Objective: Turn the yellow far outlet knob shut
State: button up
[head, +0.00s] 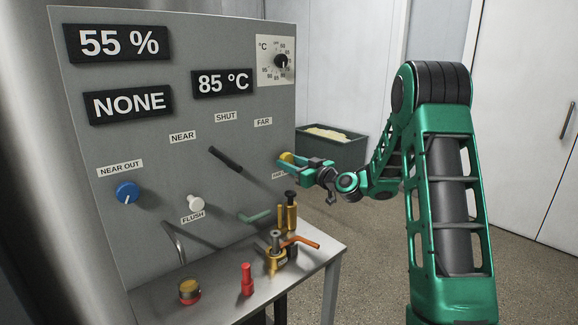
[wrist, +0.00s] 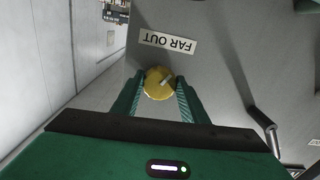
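The yellow far outlet knob (wrist: 156,88) is on the panel just past the FAR OUT label, which reads upside down in the wrist view. A pale pointer mark on it slants up and to the right there. My gripper (wrist: 160,92) has one finger on each side of the knob, and both fingertips appear to meet its edges. In the head view the knob (head: 286,157) shows just above my gripper (head: 289,164), which partly hides it and its label.
The grey panel (head: 130,220) carries a blue near outlet knob (head: 127,192), a white flush knob (head: 196,203) and a black lever (head: 226,160). A steel table (head: 225,300) below holds a red item (head: 247,280) and an orange-handled valve (head: 300,240). A bin (head: 335,150) stands behind.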

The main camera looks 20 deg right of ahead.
jog(key=shift+m, duration=0.3)
jog(key=m, duration=0.3)
jog(key=shift+m, duration=0.3)
jog(key=m, duration=0.3)
jog(key=shift+m, duration=0.3)
jog(key=m, duration=0.4)
jog(key=shift+m, duration=0.3)
jog(key=m, duration=0.3)
jog(key=shift+m, duration=0.3)
jog(key=m, duration=0.3)
jog(key=shift+m, duration=0.3)
jog(key=m, duration=0.3)
jog(key=shift+d+m, duration=0.1)
jog(key=shift+m, duration=0.3)
jog(key=m, duration=0.6)
jog(key=shift+s+f+m, duration=0.1)
jog(key=shift+m, duration=0.3)
